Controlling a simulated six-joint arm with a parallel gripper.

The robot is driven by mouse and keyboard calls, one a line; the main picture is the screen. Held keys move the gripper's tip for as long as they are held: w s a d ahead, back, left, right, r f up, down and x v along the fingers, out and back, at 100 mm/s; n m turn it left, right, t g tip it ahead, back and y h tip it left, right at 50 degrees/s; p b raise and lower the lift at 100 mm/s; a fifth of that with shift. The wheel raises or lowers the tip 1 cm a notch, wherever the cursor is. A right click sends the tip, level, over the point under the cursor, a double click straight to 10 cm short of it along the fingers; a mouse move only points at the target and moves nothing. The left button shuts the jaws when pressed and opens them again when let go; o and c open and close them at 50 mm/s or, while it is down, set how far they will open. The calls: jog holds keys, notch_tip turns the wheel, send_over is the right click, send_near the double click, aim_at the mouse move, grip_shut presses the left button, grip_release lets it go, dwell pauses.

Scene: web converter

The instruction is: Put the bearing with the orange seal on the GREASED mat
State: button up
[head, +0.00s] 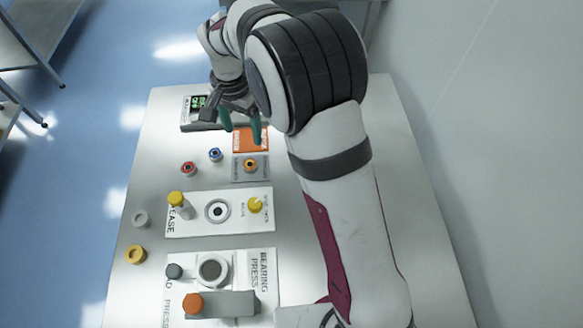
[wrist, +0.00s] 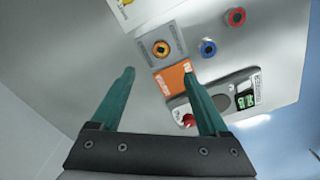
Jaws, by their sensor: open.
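The bearing with the orange seal (head: 249,165) sits on a grey mat (head: 238,177). It also shows in the wrist view (wrist: 161,48), on the same grey mat (wrist: 146,42). An orange mat (head: 250,141) adjoins the grey one on its far side, and it is bare in the wrist view (wrist: 172,82). The lettering on both mats is too small to read surely. My gripper (head: 242,125) is open, with its green fingers apart and nothing between them, above the far end of the table near the orange mat. Its fingers also show in the wrist view (wrist: 158,73).
A blue-centred bearing (head: 215,155) and a red-centred bearing (head: 188,168) stand left of the mats. A device with a green display (head: 198,102) is at the far edge. A grease station (head: 235,195) and a bearing press (head: 262,262) lie nearer. Two rings lie at left.

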jog(key=s+d+r+y, duration=0.1)
jog(key=s+d+r, duration=0.45)
jog(key=s, duration=0.35)
jog(key=s+d+r, duration=0.4)
jog(key=s+d, duration=0.2)
jog(key=s, duration=0.3)
jog(key=s+d+f, duration=0.1)
jog(key=s+d, duration=0.1)
jog(key=s, duration=0.8)
jog(key=shift+s+f+n+y, duration=0.15)
jog(key=shift+f+n+y, duration=0.15)
jog(key=shift+f+y, duration=0.1)
